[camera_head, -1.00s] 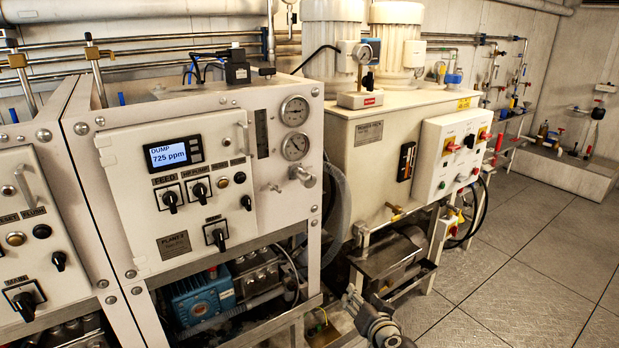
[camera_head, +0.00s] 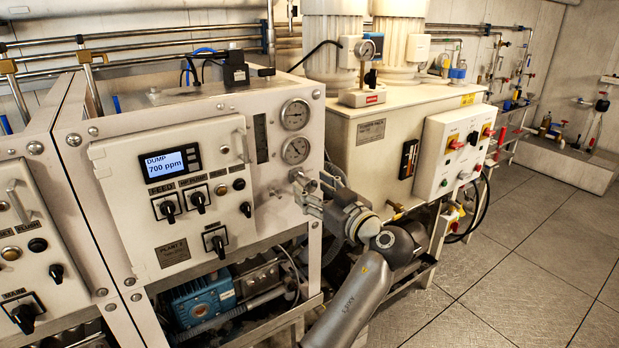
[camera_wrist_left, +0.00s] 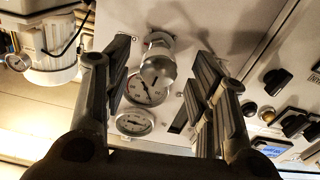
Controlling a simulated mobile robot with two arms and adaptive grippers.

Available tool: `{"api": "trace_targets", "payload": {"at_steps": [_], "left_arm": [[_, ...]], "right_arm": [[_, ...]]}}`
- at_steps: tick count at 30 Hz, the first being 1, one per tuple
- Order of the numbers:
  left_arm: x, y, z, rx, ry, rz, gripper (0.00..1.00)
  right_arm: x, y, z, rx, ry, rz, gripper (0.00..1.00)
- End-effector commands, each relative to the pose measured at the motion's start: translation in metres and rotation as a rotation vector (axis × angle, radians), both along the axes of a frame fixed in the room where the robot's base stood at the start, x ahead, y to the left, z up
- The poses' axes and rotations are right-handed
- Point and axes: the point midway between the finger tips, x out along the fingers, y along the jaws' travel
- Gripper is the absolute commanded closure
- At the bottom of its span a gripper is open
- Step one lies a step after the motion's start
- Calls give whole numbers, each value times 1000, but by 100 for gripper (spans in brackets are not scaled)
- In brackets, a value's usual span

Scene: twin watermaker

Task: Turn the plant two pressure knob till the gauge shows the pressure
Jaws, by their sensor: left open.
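The plant two panel (camera_head: 190,200) carries a silvery pressure knob (camera_head: 297,175) at its right side, below two round gauges. The lower gauge (camera_head: 295,150) and the upper gauge (camera_head: 295,114) are both visible; their readings are too small to tell. My left gripper (camera_head: 308,194) is at the knob in the head view, partly covering it. In the left wrist view the knob (camera_wrist_left: 157,68) sits between the two spread fingers of the left gripper (camera_wrist_left: 160,75), with gaps on both sides. The gripper is open. My right gripper is not in view.
A display (camera_head: 170,163) reads DUMP 700 ppm. Several black switches (camera_head: 198,200) sit left of the knob. A cream tank cabinet (camera_head: 375,150) with a switch box (camera_head: 455,150) stands to the right. The floor (camera_head: 520,240) at right is clear.

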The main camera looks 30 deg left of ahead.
Motion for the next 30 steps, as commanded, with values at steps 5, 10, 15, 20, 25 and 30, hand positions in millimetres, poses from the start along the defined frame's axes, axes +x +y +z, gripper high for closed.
{"api": "trace_targets", "payload": {"at_steps": [5, 10, 15, 20, 25, 30], "left_arm": [[8, 17, 1, 1, 2, -1, 48], [10, 22, 0, 0, 1, -2, 48], [10, 22, -1, 0, 1, -2, 48], [10, 22, -1, 0, 1, -2, 66], [10, 22, -1, 0, 1, -2, 88], [10, 22, -1, 1, 4, -2, 95]], "right_arm": [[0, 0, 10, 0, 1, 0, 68], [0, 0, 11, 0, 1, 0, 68], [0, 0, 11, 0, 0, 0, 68], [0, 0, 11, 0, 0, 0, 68], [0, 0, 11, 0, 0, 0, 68], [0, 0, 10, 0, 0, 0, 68]]}}
